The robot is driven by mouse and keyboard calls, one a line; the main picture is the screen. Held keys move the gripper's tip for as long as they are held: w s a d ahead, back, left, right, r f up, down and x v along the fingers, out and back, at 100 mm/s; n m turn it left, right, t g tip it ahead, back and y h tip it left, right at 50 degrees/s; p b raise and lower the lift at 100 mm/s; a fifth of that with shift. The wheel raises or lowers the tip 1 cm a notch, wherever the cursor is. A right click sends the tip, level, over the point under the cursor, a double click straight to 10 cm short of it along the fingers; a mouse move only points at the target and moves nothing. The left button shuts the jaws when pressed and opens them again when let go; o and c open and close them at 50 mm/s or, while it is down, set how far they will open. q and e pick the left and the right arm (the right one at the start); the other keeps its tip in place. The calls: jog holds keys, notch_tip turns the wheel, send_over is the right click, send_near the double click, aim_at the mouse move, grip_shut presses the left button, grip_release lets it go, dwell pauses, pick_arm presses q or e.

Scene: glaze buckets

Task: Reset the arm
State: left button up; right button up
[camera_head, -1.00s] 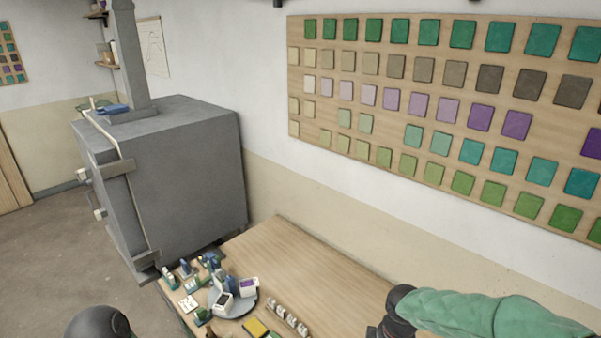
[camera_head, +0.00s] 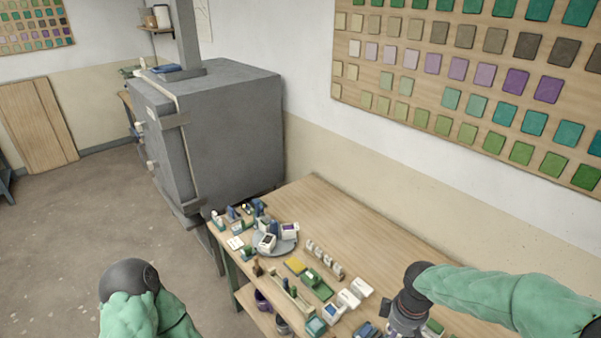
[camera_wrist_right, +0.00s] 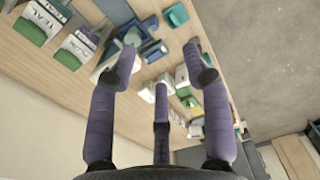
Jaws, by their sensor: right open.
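My right arm enters from the right in the head view, with its wrist over the near right part of the wooden table (camera_head: 345,222). My right gripper's fingers are largely out of sight there. In the right wrist view, my right gripper (camera_wrist_right: 160,65) is open, its purple-grey fingers spread and nothing held between them. It hangs above the table and its small items. My left arm's green sleeve and dark joint show at the bottom left of the head view; its gripper is not visible.
White blocks labelled TEAL (camera_wrist_right: 42,18) lie beneath the right wrist. A grey kiln (camera_head: 235,130) stands beyond. The table's wall side is clear.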

pick_arm(q)
notch_tip(320, 180, down, 14)
jog(key=b, duration=1.3)
jog(key=shift+w+d+b, duration=0.15)
jog(key=shift+w+b, duration=0.15)
pick_arm(e)
jog(key=s+a+f+m+y, duration=0.1)
jog(key=s+a+f+m, duration=0.2)
jog(key=f, duration=1)
jog(key=s+a+f+m+y, duration=0.1)
jog(key=s+a+f+m, duration=0.3)
jog(key=f, duration=0.9)
jog(key=s+a+f+m+y, duration=0.1)
jog(key=s+a+f+m, duration=0.2)
jog(key=f, duration=1)
jog(key=s+a, duration=0.1)
jog(key=a, duration=0.2)
jog(key=shift+a+f+y, duration=0.3)
jog(key=shift+a+y, duration=0.05)
jog(key=shift+y, duration=0.05)
